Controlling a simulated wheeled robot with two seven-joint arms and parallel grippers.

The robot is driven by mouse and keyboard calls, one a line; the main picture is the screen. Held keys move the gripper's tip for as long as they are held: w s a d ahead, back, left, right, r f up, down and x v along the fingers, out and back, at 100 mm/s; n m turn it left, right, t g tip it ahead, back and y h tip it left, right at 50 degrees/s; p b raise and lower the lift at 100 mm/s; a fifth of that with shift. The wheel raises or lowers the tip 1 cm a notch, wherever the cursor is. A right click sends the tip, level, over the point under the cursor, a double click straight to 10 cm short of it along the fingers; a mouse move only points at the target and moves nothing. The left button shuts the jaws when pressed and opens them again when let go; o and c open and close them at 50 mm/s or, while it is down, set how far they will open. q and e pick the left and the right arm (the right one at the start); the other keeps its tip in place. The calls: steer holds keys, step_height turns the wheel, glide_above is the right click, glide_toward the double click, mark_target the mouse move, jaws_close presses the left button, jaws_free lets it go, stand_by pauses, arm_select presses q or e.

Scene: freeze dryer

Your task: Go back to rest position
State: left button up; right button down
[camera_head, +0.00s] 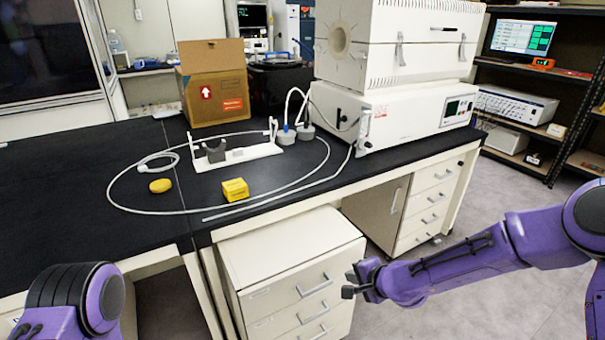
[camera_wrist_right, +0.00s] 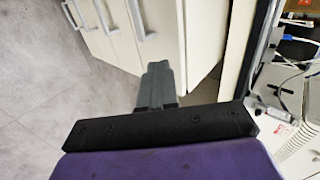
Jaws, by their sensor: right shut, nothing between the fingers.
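My right gripper (camera_head: 349,284) is in front of the white drawer cabinet, off the table edge, with its purple arm coming in from the right. In the right wrist view its dark fingers (camera_wrist_right: 156,88) are together, with nothing between them. Part of my purple left arm (camera_head: 85,300) shows at the lower left in the head view; its gripper is out of view.
The black bench (camera_head: 70,180) holds a yellow box (camera_head: 235,190), a yellow oval (camera_head: 160,185), a white stand (camera_head: 240,155), a looped tube, a cardboard box (camera_head: 215,85) and a white machine (camera_head: 400,110). A drawer cabinet (camera_head: 290,262) stands below. Grey floor (camera_head: 480,295) is clear.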

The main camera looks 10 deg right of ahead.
steer(key=s+d+f+n+g+h, duration=0.2)
steer(key=s+f, duration=0.4)
steer(key=s, duration=0.5)
steer(key=s+d+f+n+g+h, duration=0.2)
steer(key=s+d+f, duration=0.3)
steer(key=s, duration=0.7)
steer(key=s+d+f+n+g+h, duration=0.1)
steer(key=s+d+f+n+h, duration=0.1)
steer(key=s+f, duration=0.5)
steer(key=s+d+h, duration=0.1)
steer(key=s+d, duration=0.1)
steer(key=s, duration=0.3)
steer(key=shift+d+g, duration=0.15)
steer(key=shift+g, duration=0.25)
